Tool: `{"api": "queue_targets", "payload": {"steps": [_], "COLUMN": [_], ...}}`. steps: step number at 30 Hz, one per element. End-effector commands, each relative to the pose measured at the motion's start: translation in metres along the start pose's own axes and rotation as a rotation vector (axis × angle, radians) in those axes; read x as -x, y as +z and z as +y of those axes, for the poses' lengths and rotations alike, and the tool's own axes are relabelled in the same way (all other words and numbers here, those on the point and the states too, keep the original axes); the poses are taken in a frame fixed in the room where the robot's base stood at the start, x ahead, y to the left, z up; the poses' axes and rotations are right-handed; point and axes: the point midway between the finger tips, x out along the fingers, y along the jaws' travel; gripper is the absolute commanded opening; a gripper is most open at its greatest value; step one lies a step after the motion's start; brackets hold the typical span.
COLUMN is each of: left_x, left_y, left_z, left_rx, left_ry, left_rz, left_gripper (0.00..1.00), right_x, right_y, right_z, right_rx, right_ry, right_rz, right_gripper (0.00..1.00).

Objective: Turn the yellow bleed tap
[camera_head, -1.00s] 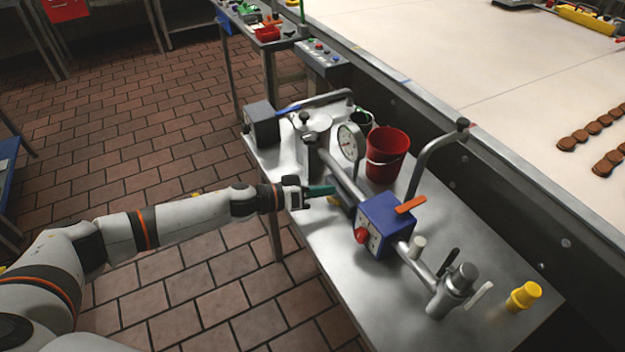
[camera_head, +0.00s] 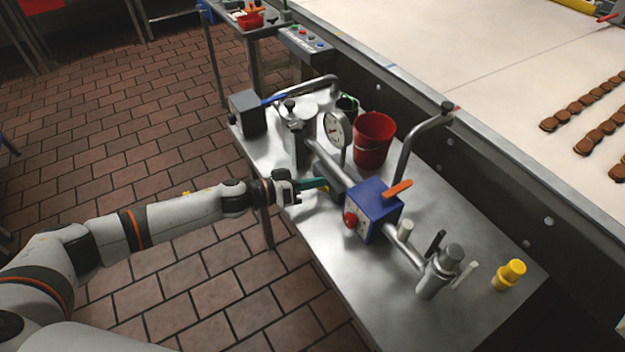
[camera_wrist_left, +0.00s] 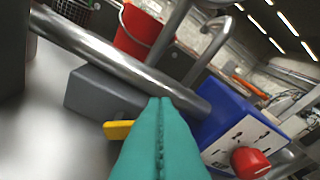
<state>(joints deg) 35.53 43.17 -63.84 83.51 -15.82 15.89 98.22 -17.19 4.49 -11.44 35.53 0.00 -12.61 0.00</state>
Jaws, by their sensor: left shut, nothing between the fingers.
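The yellow tap (camera_wrist_left: 118,129) shows in the left wrist view as a small flat handle at the end of a grey block under the steel pipe (camera_wrist_left: 115,58). My left gripper (camera_head: 324,184) reaches over the steel bench from the left. Its teal fingers (camera_wrist_left: 160,110) are pressed together with nothing between them. In the left wrist view the fingertips are just right of the yellow handle and in front of the pipe; I cannot tell if they touch either. In the head view the handle is too small and covered to make out clearly. My right gripper is not in view.
A blue box (camera_head: 372,208) with a red knob (camera_head: 350,219) and orange lever sits right of the fingers. A dial gauge (camera_head: 338,130) and red bucket (camera_head: 373,140) stand behind. A yellow capped fitting (camera_head: 510,275) is at the bench's right end. The front of the bench is bare.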

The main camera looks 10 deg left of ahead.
Motion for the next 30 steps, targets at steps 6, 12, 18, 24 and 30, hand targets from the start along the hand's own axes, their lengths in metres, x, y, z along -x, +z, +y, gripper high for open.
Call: {"api": "queue_targets", "payload": {"steps": [6, 12, 18, 24, 30], "left_x": [-0.001, -0.001, -0.001, -0.003, -0.004], "left_y": [-0.001, -0.003, -0.006, -0.011, -0.018], "left_z": [-0.002, -0.003, -0.006, -0.009, -0.011], "left_rx": [-0.036, -0.076, -0.150, -0.272, -0.309], "left_ry": [0.008, 0.018, 0.037, 0.067, 0.077], "left_rz": [0.000, 0.000, 0.001, 0.001, 0.002], "left_gripper": [0.00, 0.00, 0.00, 0.00, 0.00], "right_x": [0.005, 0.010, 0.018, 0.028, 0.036], "right_y": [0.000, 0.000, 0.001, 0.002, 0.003], "right_z": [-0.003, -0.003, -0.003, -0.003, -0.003], "right_rx": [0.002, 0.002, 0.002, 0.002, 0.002], "right_ry": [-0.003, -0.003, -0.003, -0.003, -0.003], "right_rz": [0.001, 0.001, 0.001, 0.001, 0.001], "right_gripper": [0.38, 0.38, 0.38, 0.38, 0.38]}}
